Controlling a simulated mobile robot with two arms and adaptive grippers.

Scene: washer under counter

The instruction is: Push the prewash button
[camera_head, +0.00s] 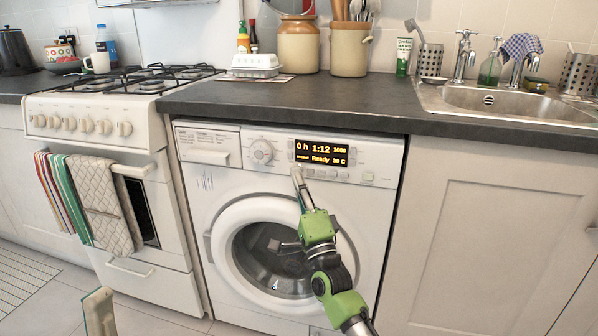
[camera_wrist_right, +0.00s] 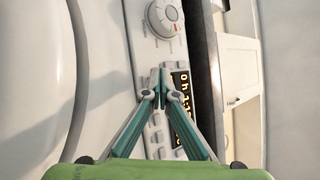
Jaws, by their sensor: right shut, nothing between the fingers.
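The white washer (camera_head: 215,185) stands under the counter. Its lit display (camera_head: 321,153) reads "0 h 1:12" and "Ready". A row of small buttons (camera_head: 332,174) runs below the display; their labels are too small to read, so I cannot tell which is prewash. The buttons (camera_wrist_right: 159,136) also show beside the display in the right wrist view. My right gripper (camera_head: 297,171) is shut and empty, its tips at the panel near the display's lower left corner. Its tips (camera_wrist_right: 155,76) hide part of the panel; I cannot tell whether they touch. A fingertip of my left gripper (camera_head: 98,312) shows at the bottom left.
The program dial (camera_head: 262,152) is left of the display. The round door (camera_head: 226,268) is below the panel. The dark counter edge (camera_head: 380,122) overhangs above. A stove (camera_head: 95,122) stands left and a cabinet (camera_head: 480,245) right.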

